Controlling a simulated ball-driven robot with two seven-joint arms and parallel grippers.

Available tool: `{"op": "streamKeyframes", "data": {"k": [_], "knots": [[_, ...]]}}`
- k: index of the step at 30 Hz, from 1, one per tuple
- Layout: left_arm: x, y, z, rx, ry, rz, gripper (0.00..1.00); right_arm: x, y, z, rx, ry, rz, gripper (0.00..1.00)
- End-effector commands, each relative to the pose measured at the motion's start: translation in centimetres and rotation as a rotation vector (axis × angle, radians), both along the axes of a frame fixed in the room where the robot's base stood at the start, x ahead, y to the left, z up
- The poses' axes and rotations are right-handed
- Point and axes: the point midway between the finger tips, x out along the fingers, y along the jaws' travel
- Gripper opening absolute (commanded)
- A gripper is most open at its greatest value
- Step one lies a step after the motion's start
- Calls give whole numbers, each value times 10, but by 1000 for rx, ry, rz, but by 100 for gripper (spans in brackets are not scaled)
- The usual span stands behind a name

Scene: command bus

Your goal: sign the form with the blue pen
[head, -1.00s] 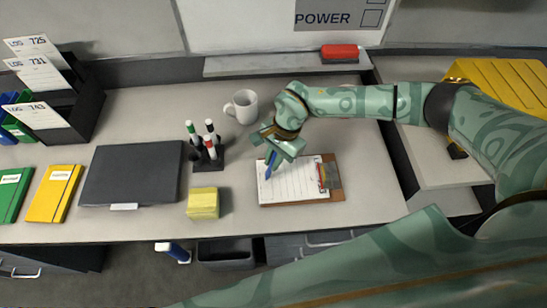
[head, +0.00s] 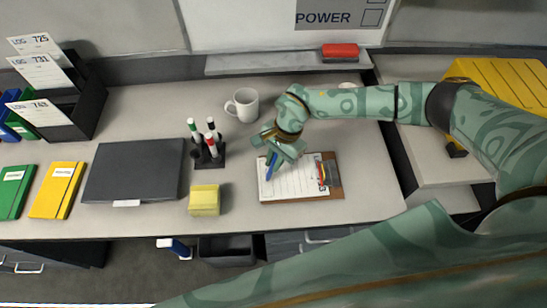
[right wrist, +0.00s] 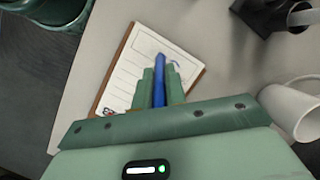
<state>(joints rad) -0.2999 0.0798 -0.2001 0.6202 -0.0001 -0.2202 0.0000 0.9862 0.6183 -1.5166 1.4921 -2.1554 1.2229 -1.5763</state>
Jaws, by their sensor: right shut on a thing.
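The form, a white lined sheet (head: 297,186), lies on a brown clipboard (head: 334,190) on the desk. My right gripper (head: 276,152) is shut on the blue pen (head: 271,169) and holds it tilted, point down, over the left part of the form. In the right wrist view the pen (right wrist: 159,85) stands between the two green fingers over the sheet (right wrist: 130,72). A small blue mark shows on the paper beside the pen's end there. I cannot tell whether the tip touches the paper. My left gripper is not in view.
A white mug (head: 242,104) and a marker holder (head: 209,155) stand behind and left of the clipboard. A yellow note block (head: 204,200) is to its left, then a dark closed laptop-like slab (head: 133,170). The desk's front edge is close.

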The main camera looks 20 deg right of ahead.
Motion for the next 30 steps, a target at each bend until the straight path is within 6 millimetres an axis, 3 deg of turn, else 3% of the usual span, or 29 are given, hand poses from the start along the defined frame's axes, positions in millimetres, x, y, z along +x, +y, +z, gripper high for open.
{"op": "streamKeyframes", "data": {"k": [30], "knots": [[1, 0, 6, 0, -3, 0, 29, -8, -1, 0, -1, 1, -1, 0]]}}
